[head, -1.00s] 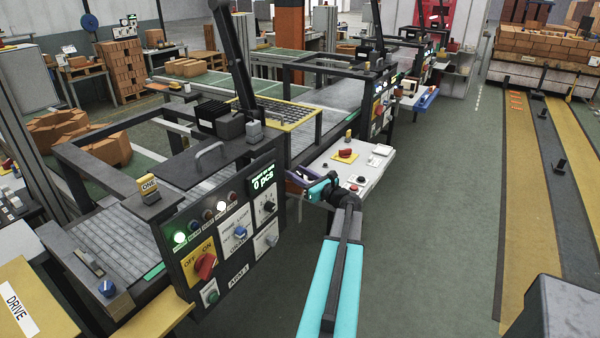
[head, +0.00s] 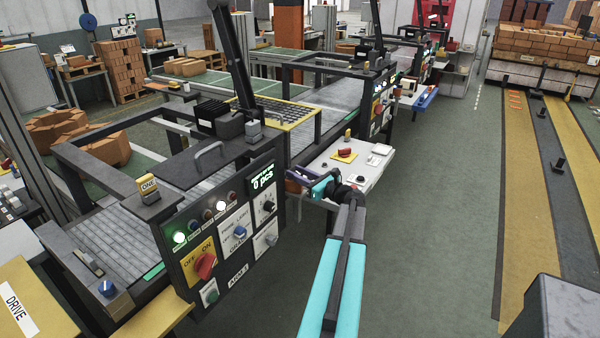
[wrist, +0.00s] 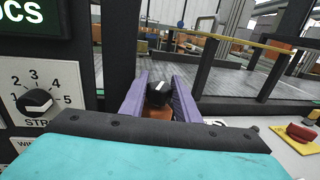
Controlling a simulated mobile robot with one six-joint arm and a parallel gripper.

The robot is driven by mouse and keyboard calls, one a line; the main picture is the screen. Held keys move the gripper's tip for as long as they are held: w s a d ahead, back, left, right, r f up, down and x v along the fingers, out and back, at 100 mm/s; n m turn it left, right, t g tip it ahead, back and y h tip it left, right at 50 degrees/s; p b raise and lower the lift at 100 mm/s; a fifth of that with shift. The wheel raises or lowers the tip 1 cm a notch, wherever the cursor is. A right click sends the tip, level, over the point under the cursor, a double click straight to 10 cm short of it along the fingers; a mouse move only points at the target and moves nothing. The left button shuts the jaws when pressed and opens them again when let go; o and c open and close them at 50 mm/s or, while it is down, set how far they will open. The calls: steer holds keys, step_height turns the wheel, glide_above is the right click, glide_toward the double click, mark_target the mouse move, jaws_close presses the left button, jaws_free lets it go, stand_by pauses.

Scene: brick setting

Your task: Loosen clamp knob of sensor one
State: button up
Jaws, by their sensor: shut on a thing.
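My gripper (head: 298,180) has purple fingers and is beside the right end of the control panel, near the white shelf. In the wrist view its fingers (wrist: 159,98) stand on both sides of a black knob (wrist: 158,92) with a white mark, and are shut on it. An orange-brown part shows under the knob. I cannot tell from the pictures whether this knob belongs to sensor one. A yellow tag reading ONE (head: 148,183) stands on a dark block at the machine's edge, well left of my gripper. In the head view the gripped knob is hidden.
The control panel (head: 225,240) carries a red switch, a blue knob and lamps. Its dial (wrist: 36,102) is close on the left in the wrist view. The white shelf (head: 345,168) holds a red knob on a yellow plate. The green floor (head: 440,220) at right is clear.

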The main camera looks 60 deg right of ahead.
steer(key=shift+d+n+g+y+p, duration=0.15)
steer(key=shift+n+g+y+p, duration=0.2)
steer(key=shift+n+y, duration=1.55)
steer(key=shift+d+n+g+y+p, duration=0.15)
steer(key=shift+n+y+p, duration=0.25)
steer(key=shift+n+y, duration=1.5)
steer(key=shift+a+n+g+y+p, duration=0.1)
steer(key=shift+n+g+y+p, duration=0.25)
steer(key=shift+y, duration=0.9)
steer(key=shift+a+n+g+y+p, duration=0.15)
steer(key=shift+g+y, duration=0.4)
steer(key=shift+y, duration=0.7)
steer(key=shift+n+g+y, duration=0.3)
steer(key=shift+y, duration=0.2)
steer(key=shift+s+y, duration=0.1)
steer(key=shift+y, duration=0.2)
steer(key=o, duration=0.8)
